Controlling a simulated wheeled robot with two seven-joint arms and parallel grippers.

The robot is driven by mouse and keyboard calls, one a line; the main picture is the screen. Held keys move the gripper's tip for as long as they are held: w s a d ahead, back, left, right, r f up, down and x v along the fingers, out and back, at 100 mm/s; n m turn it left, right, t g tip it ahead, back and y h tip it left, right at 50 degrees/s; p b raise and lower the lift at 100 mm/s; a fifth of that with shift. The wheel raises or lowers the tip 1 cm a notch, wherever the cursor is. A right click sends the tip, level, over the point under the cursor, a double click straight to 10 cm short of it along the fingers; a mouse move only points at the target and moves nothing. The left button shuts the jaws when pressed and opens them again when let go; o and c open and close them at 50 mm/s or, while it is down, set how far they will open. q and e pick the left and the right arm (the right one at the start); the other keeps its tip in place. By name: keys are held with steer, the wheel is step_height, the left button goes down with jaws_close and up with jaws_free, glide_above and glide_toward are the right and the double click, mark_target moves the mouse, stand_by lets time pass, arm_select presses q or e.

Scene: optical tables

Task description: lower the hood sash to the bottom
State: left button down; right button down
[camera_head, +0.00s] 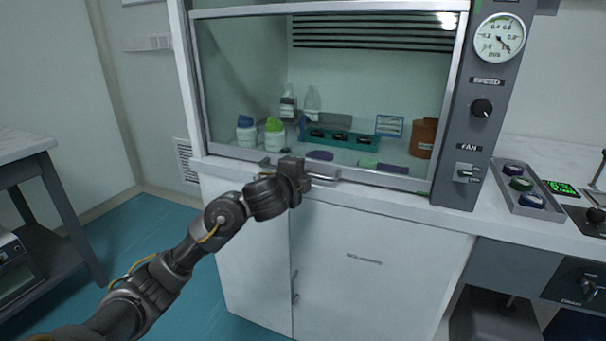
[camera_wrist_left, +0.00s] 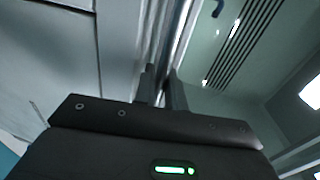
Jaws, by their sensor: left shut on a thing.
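The hood sash (camera_head: 330,172) is a clear pane in a grey metal frame on the fume hood. Its bottom rail lies low, right along the sill above the white cabinet; I cannot make out a gap beneath it. A grey bar handle (camera_head: 324,178) runs along the front of that rail. My left gripper (camera_head: 300,170) is shut on the handle near the middle of the rail, hiding part of it. In the left wrist view the two fingers (camera_wrist_left: 160,88) point at the metal rail, and their grip is hard to see. My right gripper is out of view.
Behind the pane are bottles (camera_head: 274,132), a teal rack (camera_head: 340,138) and a brown jar (camera_head: 423,138). The control column with fan switch (camera_head: 467,172) stands right of the sash. A grey tray (camera_head: 528,190) sits on the right-hand counter. Open floor (camera_head: 150,235) lies to the left.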

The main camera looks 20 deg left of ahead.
arm_select(q)
steer(key=c, duration=1.5)
jaws_free()
steer(key=shift+f, duration=0.45)
steer(key=shift+c, duration=0.2)
steer(key=p, duration=2.8)
glide_toward(312, 44)
steer(key=w, duration=0.2)
steer(key=w+f, duration=0.1)
steer(key=w, duration=0.2)
steer(key=shift+s+r+p, duration=0.15)
steer(key=shift+s+p, duration=0.25)
steer(key=shift+p, duration=0.4)
steer(key=s+r+p, duration=0.2)
steer(key=s+p, duration=0.6)
steer(key=s, duration=0.3)
steer(key=shift+s, duration=0.2)
